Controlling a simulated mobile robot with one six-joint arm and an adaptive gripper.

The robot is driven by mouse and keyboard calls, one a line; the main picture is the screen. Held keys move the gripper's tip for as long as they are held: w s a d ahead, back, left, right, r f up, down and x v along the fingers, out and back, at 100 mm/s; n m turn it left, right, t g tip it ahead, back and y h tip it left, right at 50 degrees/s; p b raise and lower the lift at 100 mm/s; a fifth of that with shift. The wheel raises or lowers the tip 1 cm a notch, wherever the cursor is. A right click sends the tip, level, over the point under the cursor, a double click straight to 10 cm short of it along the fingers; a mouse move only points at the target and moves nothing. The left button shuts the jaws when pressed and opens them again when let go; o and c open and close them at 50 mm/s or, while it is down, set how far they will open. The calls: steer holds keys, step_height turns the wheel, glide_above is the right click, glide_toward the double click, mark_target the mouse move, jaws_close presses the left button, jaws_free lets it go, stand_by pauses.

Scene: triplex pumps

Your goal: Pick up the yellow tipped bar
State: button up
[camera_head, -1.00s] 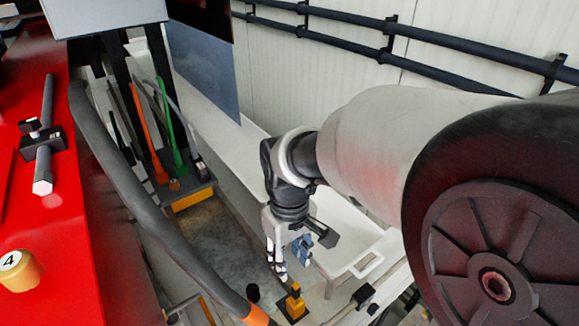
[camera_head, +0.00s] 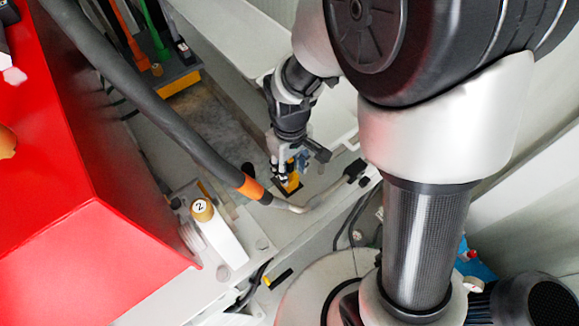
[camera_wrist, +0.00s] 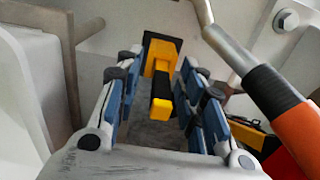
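A yellow and black piece (camera_head: 291,184) stands on the grey floor of the machine, low beside my gripper. In the wrist view it is a short black bar with a yellow end (camera_wrist: 161,108) rising from a yellow and black base (camera_wrist: 160,52). My gripper (camera_head: 285,174) points down over it. In the wrist view the blue-padded fingers of my gripper (camera_wrist: 158,76) are spread, one on each side of the bar, with gaps visible on both sides. The head view hides part of the piece behind the fingers.
A thick grey hose with an orange band (camera_head: 250,187) passes close left of my gripper; it also shows in the wrist view (camera_wrist: 285,115). A dark bar with a yellow end (camera_head: 278,279) lies lower down. A red housing (camera_head: 90,220) fills the left. A white tray (camera_head: 235,40) lies behind.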

steer(key=shift+f, duration=0.2)
steer(key=shift+c, duration=0.6)
jaws_close()
